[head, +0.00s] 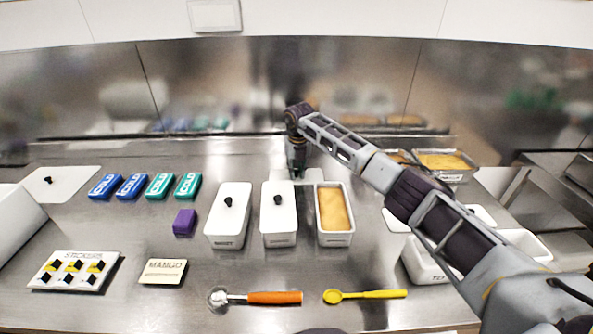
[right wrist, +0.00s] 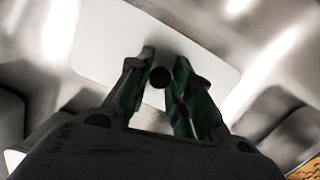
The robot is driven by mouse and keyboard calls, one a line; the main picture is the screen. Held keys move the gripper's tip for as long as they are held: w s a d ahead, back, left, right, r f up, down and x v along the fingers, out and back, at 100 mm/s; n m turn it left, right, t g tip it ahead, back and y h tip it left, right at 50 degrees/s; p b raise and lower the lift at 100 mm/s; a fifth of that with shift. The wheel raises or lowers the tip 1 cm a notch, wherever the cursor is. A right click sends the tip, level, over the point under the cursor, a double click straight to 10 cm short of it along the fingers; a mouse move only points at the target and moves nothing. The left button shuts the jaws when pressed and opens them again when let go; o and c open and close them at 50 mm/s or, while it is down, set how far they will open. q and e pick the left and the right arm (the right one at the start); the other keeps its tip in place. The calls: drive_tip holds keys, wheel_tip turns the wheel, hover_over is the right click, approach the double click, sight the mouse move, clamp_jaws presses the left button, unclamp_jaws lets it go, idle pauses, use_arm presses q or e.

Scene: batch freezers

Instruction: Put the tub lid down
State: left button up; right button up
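The tub lid is a flat white plate with a round black knob (right wrist: 160,77). In the head view the lid (head: 279,158) shows at the back of the counter, behind the tubs, partly hidden by my right gripper (head: 297,172). The right wrist view shows the lid (right wrist: 215,68) spread below my right gripper (right wrist: 163,62), whose green-padded fingers are close on both sides of the knob, shut on it. The lid looks level and at or very near the counter. An open white tub (head: 335,240) with yellow-orange filling stands in front. My left gripper is not in view.
Two lidded white tubs (head: 228,220) stand left of the open tub. Several cold packs (head: 145,186) and a purple block (head: 184,222) lie left. A scoop (head: 270,297) and yellow spoon (head: 365,295) lie in front. A metal pan (head: 450,177) stands back right.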

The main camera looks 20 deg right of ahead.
sight(298, 179)
drive_tip(key=shift+o, duration=1.3)
drive_tip(key=shift+r, duration=0.1)
drive_tip(key=shift+r, duration=0.45)
wheel_tip(298, 179, up, 11)
drive_tip(key=s, duration=0.1)
drive_tip(key=shift+s, duration=0.2)
